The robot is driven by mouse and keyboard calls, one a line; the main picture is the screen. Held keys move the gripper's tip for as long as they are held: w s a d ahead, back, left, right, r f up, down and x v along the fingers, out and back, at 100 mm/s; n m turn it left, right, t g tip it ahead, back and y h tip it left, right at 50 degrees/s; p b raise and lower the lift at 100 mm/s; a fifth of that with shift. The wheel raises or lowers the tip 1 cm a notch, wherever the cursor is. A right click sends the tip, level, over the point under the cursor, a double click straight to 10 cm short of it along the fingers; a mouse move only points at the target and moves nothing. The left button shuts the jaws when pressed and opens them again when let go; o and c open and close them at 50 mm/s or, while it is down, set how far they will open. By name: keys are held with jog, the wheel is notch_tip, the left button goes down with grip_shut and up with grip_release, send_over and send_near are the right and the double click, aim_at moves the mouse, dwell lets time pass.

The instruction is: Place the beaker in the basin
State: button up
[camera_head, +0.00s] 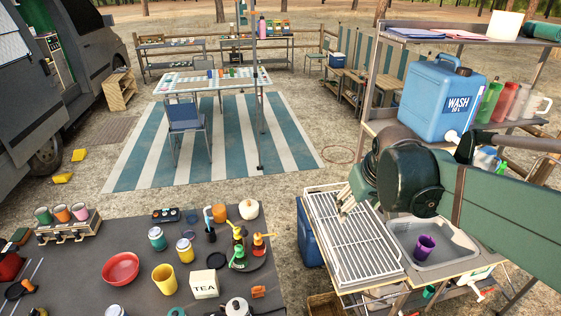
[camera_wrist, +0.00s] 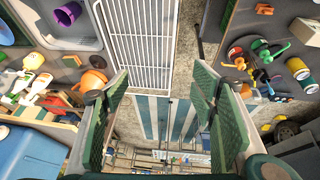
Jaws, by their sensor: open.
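A purple beaker (camera_head: 425,247) is inside the grey basin (camera_head: 452,262) at the right of the head view. It looks roughly upright, with its handle to one side. In the wrist view the beaker (camera_wrist: 68,14) shows at the top left, within the basin (camera_wrist: 88,34). My gripper (camera_head: 346,199) is over the white drying rack, left of the basin and apart from the beaker. In the wrist view my gripper (camera_wrist: 161,85) has its two green fingers spread wide with nothing between them.
The white wire drying rack (camera_head: 343,240) adjoins the basin on its left. A blue wash-water container (camera_head: 438,98) stands on the shelf behind the basin. The dark table (camera_head: 80,262) at left holds a red bowl (camera_head: 121,268), a yellow cup (camera_head: 164,279) and a tea box (camera_head: 204,284).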

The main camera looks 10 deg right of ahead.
jog(key=s+a+t+y, duration=0.1)
jog(key=s+a+t, duration=0.1)
jog(key=s+a, duration=0.8)
jog(key=shift+s+a+f+t, duration=0.15)
jog(key=shift+s+a+t, duration=0.15)
jog(key=shift+a, duration=0.7)
